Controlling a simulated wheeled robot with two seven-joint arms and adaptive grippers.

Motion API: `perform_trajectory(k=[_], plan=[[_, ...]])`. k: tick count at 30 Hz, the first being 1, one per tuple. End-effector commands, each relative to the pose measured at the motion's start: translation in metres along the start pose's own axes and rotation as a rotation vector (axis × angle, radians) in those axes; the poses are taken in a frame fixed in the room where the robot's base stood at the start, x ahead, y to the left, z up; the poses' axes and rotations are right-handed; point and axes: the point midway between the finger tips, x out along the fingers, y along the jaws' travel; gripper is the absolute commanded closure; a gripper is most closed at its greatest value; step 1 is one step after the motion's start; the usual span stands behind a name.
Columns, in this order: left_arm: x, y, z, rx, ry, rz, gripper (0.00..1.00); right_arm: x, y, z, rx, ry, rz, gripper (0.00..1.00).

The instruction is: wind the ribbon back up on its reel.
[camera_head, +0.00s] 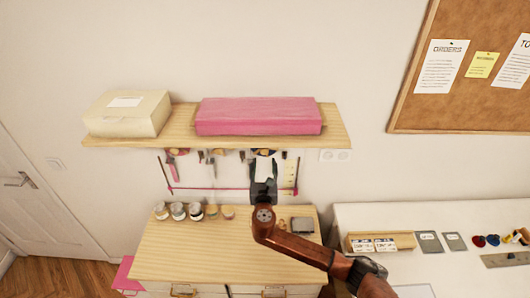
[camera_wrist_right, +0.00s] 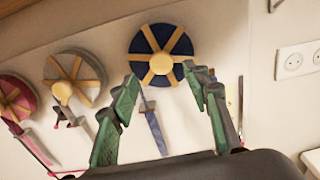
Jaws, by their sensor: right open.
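Three reels hang on the wall under the shelf. In the right wrist view a pink reel (camera_wrist_right: 14,98) is at the left, a grey one (camera_wrist_right: 72,75) beside it, and a blue one (camera_wrist_right: 162,55) with tan spokes near the middle. A length of blue ribbon (camera_wrist_right: 153,130) hangs down from the blue reel. Shorter ends hang below the other two. My right gripper (camera_wrist_right: 161,73) is open, its green-padded fingers either side of the blue reel's lower part in the picture; contact cannot be told. In the head view it (camera_head: 264,172) covers the blue reel's ribbon. My left gripper is out of view.
The shelf (camera_head: 340,125) above bears a cream box (camera_head: 128,115) and a pink box (camera_head: 258,116). A thin pink rod (camera_head: 220,189) runs below the reels. The wooden cabinet top (camera_head: 190,250) holds several jars. A white table (camera_head: 360,217) stands at right.

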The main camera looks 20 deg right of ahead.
Motion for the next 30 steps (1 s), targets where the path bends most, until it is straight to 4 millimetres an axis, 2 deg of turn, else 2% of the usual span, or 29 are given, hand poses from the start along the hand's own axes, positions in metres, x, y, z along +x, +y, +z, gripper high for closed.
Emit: perform_trajectory(k=[9,13,18,25,30], plan=[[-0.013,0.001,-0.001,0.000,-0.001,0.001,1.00,0.049,-0.002,0.002,0.002,0.001,-0.004,0.57],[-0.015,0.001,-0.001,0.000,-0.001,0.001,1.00,0.063,-0.002,0.001,0.003,0.002,-0.003,0.57],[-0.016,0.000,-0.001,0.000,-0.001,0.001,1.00,0.071,-0.001,0.000,0.005,0.002,-0.001,0.57],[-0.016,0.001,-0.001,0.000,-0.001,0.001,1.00,0.071,-0.001,-0.001,0.006,0.003,-0.001,0.57],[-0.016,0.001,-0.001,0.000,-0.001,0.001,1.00,0.071,-0.001,-0.001,0.006,0.003,-0.001,0.67]])
